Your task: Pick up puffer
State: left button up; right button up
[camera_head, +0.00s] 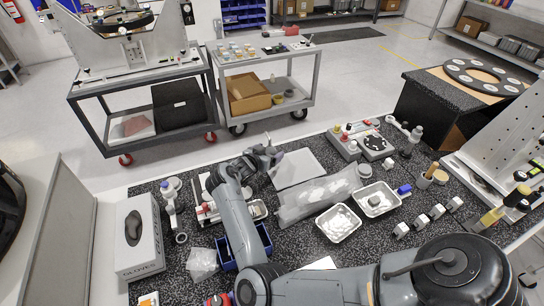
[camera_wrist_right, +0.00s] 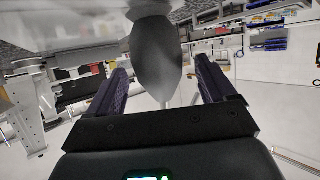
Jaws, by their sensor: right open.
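In the right wrist view, the puffer (camera_wrist_right: 156,52) is a dark grey bulb with a tapered end. It lies between the two fingers of my right gripper (camera_wrist_right: 161,62), with a visible gap to each finger. The right gripper is open. In the head view, my right gripper (camera_head: 266,158) is low over the back of the speckled worktop, beside a flat white sheet. In that view the puffer is not clearly distinguishable from the dark gripper. My left gripper does not show in either view.
A white sheet (camera_head: 297,169) lies right of the gripper. A plastic bag (camera_head: 318,196) and two metal trays, one here (camera_head: 338,223), lie to the right. A blue bin (camera_head: 226,262) is under my arm. A white glove box (camera_head: 138,237) stands at the left.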

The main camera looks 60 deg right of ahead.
jog(key=shift+d+f, duration=0.25)
jog(key=shift+d, duration=0.4)
jog(key=shift+a, duration=0.1)
jog(key=shift+c, duration=0.2)
jog(key=c, duration=0.7)
jog(key=shift+r, duration=0.15)
